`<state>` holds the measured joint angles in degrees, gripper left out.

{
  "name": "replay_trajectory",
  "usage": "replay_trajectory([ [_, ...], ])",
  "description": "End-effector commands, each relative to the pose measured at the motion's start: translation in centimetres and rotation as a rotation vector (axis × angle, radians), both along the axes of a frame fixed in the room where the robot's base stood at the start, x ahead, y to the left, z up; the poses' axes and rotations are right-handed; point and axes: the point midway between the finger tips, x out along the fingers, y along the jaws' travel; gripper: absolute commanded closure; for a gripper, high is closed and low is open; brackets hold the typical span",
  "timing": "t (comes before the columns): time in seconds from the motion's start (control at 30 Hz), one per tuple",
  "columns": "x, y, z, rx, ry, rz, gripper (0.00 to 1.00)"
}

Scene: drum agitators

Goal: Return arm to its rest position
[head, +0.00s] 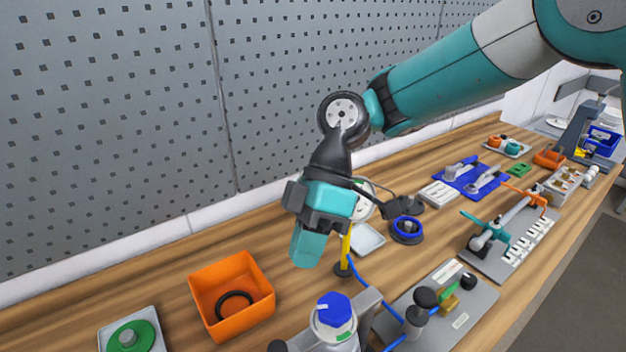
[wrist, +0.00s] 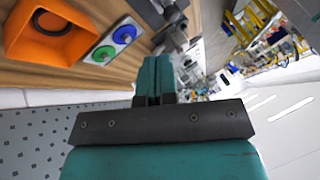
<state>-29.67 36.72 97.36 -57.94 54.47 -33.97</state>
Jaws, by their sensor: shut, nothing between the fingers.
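My gripper (head: 306,246) hangs over the workbench (head: 295,290) in the head view, its teal fingers pointing down. In the wrist view my gripper (wrist: 154,75) shows its two teal fingers pressed together with nothing between them. The gripper is above the bench top, to the right of and higher than an orange bin. My arm reaches in from the upper right of the head view and bends down at the dark wrist joint.
The orange bin (head: 231,296) holds a black ring. A plate with a green disc (head: 130,337) lies left of it. A yellow post (head: 346,250) is close beside the gripper. Fixtures and tools fill the bench's right. The perforated wall (head: 110,120) is behind.

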Motion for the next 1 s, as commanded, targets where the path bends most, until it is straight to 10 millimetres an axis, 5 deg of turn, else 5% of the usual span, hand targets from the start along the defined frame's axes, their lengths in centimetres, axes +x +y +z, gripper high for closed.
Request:
replay_trajectory([
  [0.17, -0.4, -1.3, 0.8, -0.033, -0.016, -0.107, 1.00],
  [0.4, -3.4, -8.5, 2.6, -0.170, -0.060, -0.597, 1.00],
  [0.7, -8.9, -16.7, 0.5, -0.280, -0.085, -1.151, 1.00],
  [1.0, -10.3, -18.5, -0.4, -0.302, -0.085, -1.276, 1.00],
])
